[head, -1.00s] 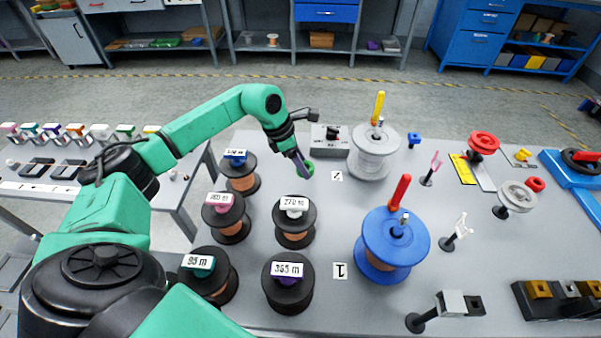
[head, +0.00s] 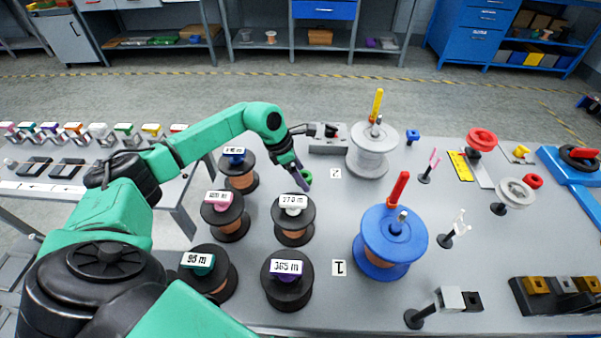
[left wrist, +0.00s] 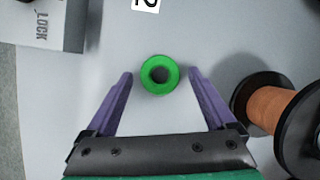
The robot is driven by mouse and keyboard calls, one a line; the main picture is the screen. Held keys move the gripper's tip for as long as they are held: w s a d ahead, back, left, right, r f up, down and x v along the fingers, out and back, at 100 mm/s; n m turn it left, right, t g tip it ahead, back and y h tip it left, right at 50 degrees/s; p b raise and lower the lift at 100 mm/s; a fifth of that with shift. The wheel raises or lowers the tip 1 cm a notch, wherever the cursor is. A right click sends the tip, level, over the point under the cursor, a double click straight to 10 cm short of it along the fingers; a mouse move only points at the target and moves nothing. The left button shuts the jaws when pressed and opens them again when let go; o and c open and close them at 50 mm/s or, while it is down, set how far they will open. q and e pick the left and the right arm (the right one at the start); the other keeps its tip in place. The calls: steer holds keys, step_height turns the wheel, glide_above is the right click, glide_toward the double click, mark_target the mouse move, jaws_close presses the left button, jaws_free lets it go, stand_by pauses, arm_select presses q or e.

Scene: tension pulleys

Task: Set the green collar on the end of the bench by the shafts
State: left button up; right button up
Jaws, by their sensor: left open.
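The green collar (head: 306,175) lies on the grey bench (head: 330,210), left of the number 2 label. In the left wrist view the collar (left wrist: 160,75) is a green ring with a dark centre hole, lying between the two purple fingertips with a gap on each side. My left gripper (head: 299,178) is open around it and points down; in the head view its fingers partly cover the collar. The shafts carry spools: a grey spool (head: 368,157) at the back and a blue spool (head: 389,245) in front. My right gripper is out of view.
Several black-flanged copper spools stand close by, including the 270 m one (head: 294,222) just in front of the gripper. A grey lock box (head: 328,139) stands behind. Stands and coloured parts fill the right side. The bench between label 2 and label 1 is clear.

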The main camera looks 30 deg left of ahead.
arm_select(q)
steer(key=b+v, duration=0.1)
steer(key=v, duration=1.1)
steer(key=shift+r, duration=0.15)
